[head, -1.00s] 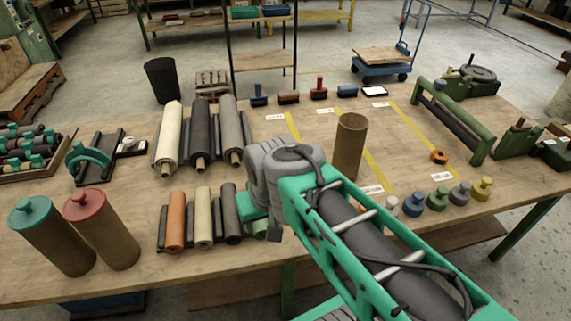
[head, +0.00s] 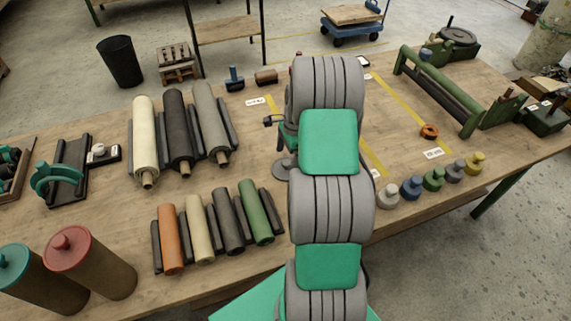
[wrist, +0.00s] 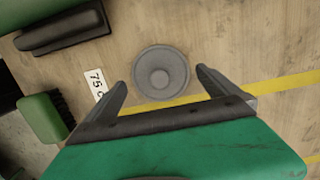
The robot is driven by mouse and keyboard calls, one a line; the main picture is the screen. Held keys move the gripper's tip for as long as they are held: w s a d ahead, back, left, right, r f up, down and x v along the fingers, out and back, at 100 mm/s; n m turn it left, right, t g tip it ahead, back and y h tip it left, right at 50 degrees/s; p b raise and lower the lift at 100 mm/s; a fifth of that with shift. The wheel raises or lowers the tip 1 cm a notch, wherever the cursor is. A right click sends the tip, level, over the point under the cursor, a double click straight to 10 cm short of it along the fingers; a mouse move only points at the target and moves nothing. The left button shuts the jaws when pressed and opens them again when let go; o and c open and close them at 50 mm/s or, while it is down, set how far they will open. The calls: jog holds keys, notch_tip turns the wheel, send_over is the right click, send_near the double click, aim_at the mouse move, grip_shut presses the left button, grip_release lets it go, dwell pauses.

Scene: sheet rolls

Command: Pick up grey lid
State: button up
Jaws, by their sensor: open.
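The grey lid (wrist: 160,72) is a round disc with a small raised knob at its centre. It lies on the wooden table beside a yellow tape line. In the head view a grey disc (head: 281,168), which seems to be this lid, shows at the left edge of my arm, partly covered. My gripper (wrist: 161,82) is open and empty in the wrist view. Its two dark fingers are spread, with their tips to the left and right of the lid's lower part. The height of the tips above the table cannot be told. My arm mostly hides the gripper in the head view.
A green roll (head: 254,212) and other rolls lie left of the disc. A white label (wrist: 97,82) and a green block with dark bristles (wrist: 42,116) are left of the lid in the wrist view. Several small knobbed pieces (head: 433,179) stand along the front right.

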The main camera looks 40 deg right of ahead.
aim_at(286, 162)
notch_tip(286, 162, down, 3)
jog(key=shift+a, duration=0.15)
jog(key=c, duration=0.9)
